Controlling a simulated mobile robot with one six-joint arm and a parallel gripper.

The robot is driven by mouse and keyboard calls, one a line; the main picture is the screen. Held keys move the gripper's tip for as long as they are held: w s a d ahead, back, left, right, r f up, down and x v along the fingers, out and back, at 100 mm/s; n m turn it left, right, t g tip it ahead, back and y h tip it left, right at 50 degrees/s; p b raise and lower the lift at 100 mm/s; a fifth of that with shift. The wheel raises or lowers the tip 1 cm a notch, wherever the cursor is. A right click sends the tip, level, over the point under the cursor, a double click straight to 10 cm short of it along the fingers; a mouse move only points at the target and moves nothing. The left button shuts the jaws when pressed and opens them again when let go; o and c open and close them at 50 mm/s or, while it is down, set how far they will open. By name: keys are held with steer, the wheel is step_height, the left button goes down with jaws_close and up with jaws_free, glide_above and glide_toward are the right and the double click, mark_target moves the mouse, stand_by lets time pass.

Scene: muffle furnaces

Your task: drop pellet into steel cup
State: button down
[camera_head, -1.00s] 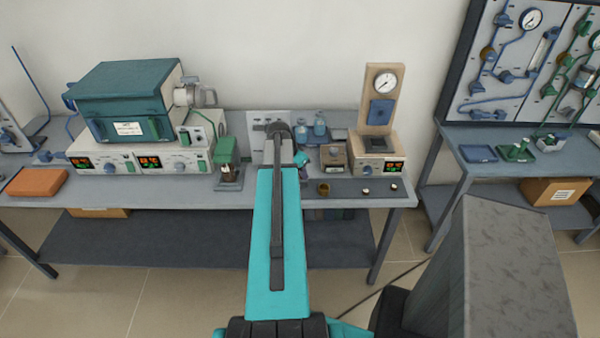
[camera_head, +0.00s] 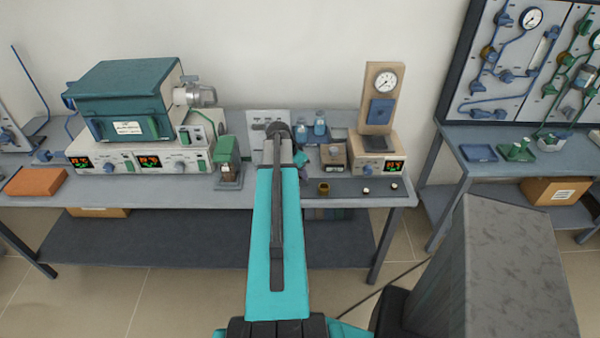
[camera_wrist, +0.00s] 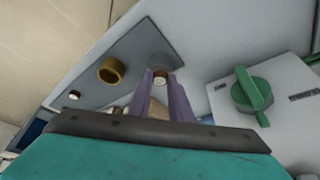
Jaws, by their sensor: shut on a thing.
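My gripper (camera_wrist: 160,78) is shut on a small pale pellet (camera_wrist: 160,85), seen between the purple fingertips in the wrist view. In the head view my arm hides most of the gripper; its fingers (camera_head: 307,171) show just right of the arm, above the bench. A brass-coloured open cup (camera_head: 323,188) stands on a dark strip to the right of the fingers. It also shows in the wrist view (camera_wrist: 112,70), left of the fingertips and apart from them. I cannot pick out a steel-coloured cup for certain.
Two small pale-topped pieces (camera_head: 366,190) (camera_head: 394,186) stand on the dark strip (camera_head: 345,188). A beige gauge stand (camera_head: 381,120) rises behind it. Glass bottles (camera_head: 319,125) stand at the back, and a teal furnace (camera_head: 125,100) is at left. A green knob (camera_wrist: 252,92) lies right of the fingers.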

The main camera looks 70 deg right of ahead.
steer(key=c, duration=1.5)
jaws_free()
steer(key=shift+c, duration=0.2)
steer(key=shift+r, duration=0.1)
steer(key=b+v, duration=0.3)
steer(key=v, duration=1)
steer(key=shift+a+r, duration=0.2)
steer(key=shift+r, duration=0.05)
